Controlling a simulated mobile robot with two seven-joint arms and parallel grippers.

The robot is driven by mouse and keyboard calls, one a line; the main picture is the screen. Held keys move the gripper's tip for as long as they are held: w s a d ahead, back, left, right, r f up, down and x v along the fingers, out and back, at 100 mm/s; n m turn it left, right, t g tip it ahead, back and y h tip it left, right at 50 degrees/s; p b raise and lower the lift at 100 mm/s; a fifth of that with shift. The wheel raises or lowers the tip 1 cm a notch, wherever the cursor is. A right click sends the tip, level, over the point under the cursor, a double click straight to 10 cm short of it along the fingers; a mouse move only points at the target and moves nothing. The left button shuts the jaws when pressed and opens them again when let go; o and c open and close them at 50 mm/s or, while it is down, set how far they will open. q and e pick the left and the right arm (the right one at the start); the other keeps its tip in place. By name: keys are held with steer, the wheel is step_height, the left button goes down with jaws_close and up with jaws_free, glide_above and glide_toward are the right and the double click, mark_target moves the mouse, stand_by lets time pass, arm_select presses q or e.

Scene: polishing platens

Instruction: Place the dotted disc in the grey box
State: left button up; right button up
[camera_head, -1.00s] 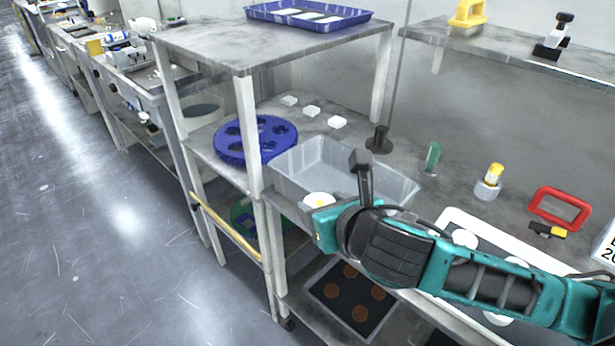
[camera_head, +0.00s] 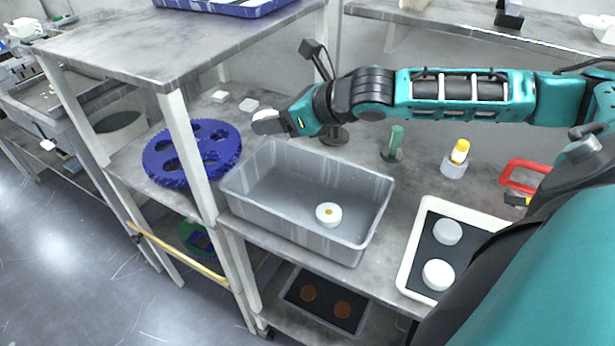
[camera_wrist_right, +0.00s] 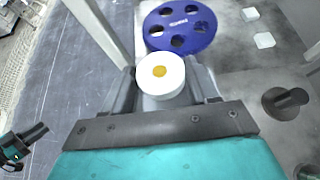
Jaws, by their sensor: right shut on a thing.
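My right gripper (camera_head: 268,122) is above the shelf, behind the left end of the grey box (camera_head: 240,210). It is shut on a white disc with an orange dot (camera_wrist_right: 160,74), seen between its fingers in the wrist view. In the head view this held disc (camera_head: 266,115) shows only as a white shape. Another white disc with an orange dot (camera_head: 328,214) lies inside the grey box, on its floor toward the front right. A teal and dark part at the left of the wrist view, seemingly my left gripper (camera_wrist_right: 24,146), is too small to read.
A blue platen with holes (camera_head: 192,153) lies left of the box. A white-rimmed tray (camera_head: 412,258) with white discs stands to the right. A dark post (camera_head: 335,135), a green-handled item (camera_head: 394,142) and a yellow-topped holder (camera_head: 455,160) stand behind. A shelf post (camera_head: 185,150) rises at front left.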

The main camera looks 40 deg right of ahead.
steer(key=shift+d+f, duration=0.1)
steer(key=shift+d, duration=0.05)
steer(key=b, duration=0.3)
glide_above(284, 200)
step_height(284, 200, down, 15)
steer(key=shift+r, duration=0.15)
steer(key=shift+f, duration=2.35)
steer(key=shift+f+b, duration=0.1)
steer(key=shift+b, duration=0.25)
steer(key=o, duration=0.7)
steer(key=shift+c, duration=0.2)
steer(key=o, duration=0.4)
steer(key=shift+o, duration=0.2)
